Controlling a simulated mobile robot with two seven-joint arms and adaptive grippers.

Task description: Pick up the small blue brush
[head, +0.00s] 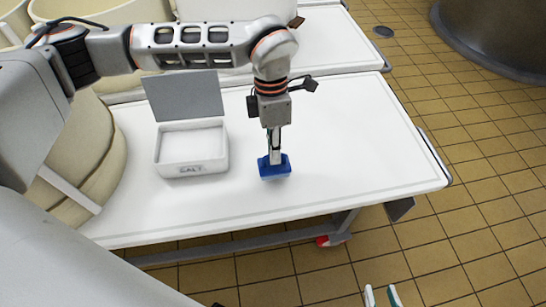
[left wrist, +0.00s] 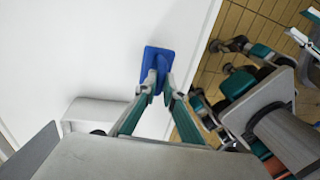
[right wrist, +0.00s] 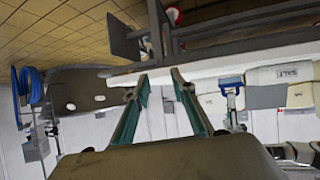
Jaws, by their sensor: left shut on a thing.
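The small blue brush (head: 274,167) is on or just above the white table (head: 350,150), right of the salt box. My left gripper (head: 274,158) points down at it from above. In the left wrist view the fingers (left wrist: 153,92) are closed on the blue brush (left wrist: 158,60). Whether its underside touches the table cannot be told. In the right wrist view the brush (right wrist: 231,82) shows small and far off. My right gripper (head: 382,296) is at the bottom edge of the head view, in front of the table. Its fingers (right wrist: 160,80) are apart with nothing between them.
A white box labelled SALT (head: 192,150) with a raised grey lid stands left of the brush. Large cream vats (head: 95,150) line the left side. A second white table (head: 330,40) stands behind. The table's right part is clear, with tiled floor (head: 480,190) beyond.

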